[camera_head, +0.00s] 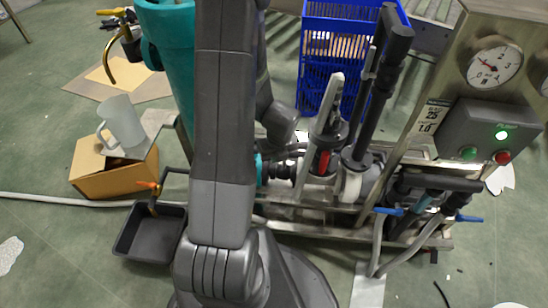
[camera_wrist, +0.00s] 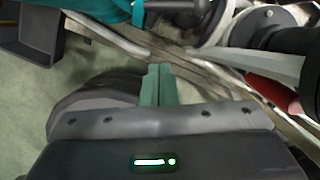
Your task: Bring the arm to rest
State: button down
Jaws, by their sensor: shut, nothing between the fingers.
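My grey arm (camera_head: 222,130) rises through the middle of the head view, from its rounded base joint up past the top edge. My gripper (camera_wrist: 157,72) shows in the wrist view as two greenish fingers pressed together, with nothing between them. It points toward a metal frame with a teal part (camera_wrist: 95,10) at the upper left and a grey lance-like bar (camera_wrist: 265,65) to the right. I cannot tell whether the fingertips touch anything. In the head view the gripper cannot be made out, and my arm hides part of the scene behind it.
A gauge (camera_head: 494,66) and control box (camera_head: 487,130) stand further right. A blue crate (camera_head: 330,60) is behind. A cardboard box (camera_head: 100,172), white jug (camera_head: 121,122) and black tray (camera_head: 150,233) lie left.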

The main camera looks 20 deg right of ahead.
jog(key=shift+v, duration=1.05)
jog(key=w+f+b, duration=0.5)
jog(key=w+f, duration=0.1)
jog(key=f, duration=0.4)
jog(key=shift+d+f+b, duration=0.25)
jog(key=shift+d+b, duration=0.05)
jog(key=shift+d, duration=0.1)
